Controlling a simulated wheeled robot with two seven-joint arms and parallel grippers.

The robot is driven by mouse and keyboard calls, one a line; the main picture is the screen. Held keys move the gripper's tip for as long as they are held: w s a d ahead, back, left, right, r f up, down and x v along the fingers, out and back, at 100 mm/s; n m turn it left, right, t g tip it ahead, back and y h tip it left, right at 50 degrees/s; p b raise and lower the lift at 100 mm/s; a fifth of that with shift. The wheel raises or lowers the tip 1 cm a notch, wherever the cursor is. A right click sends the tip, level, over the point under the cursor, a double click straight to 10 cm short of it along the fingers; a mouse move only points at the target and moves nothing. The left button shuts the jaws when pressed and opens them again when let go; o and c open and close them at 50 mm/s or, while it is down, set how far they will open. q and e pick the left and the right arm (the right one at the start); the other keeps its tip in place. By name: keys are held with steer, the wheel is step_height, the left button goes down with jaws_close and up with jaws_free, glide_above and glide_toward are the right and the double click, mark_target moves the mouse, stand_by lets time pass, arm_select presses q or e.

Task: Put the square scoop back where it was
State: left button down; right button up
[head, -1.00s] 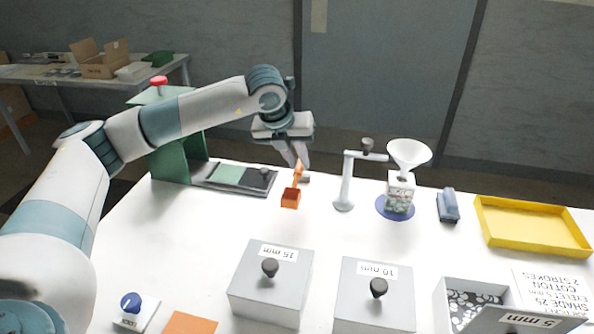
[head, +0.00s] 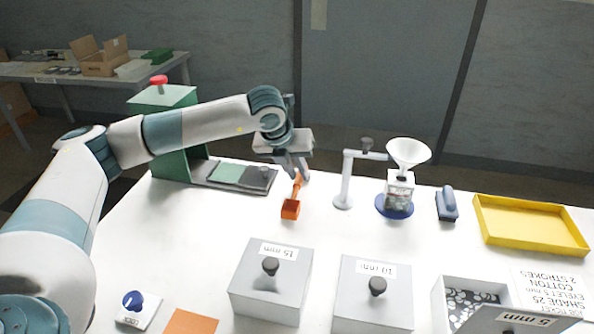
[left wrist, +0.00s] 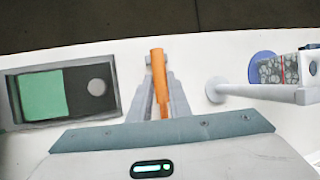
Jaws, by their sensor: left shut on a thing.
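The orange square scoop (head: 290,209) is at the far middle of the white table, its square cup low and its handle rising to my left gripper (head: 299,179). The left gripper is shut on the handle. In the left wrist view the orange handle (left wrist: 159,80) lies between the fingertips (left wrist: 160,100); the cup is hidden there. I cannot tell whether the cup touches the table. An orange square (head: 190,323) lies flat at the front left of the table. My right gripper is not in view.
Left of the scoop is the green press (head: 170,130) with its sliding plate (head: 230,176). Grey boxes (head: 270,285) line the front. Open table lies between.

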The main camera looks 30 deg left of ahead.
arm_select(q)
steer(key=c, duration=1.6)
jaws_free()
steer(key=shift+c, duration=0.2)
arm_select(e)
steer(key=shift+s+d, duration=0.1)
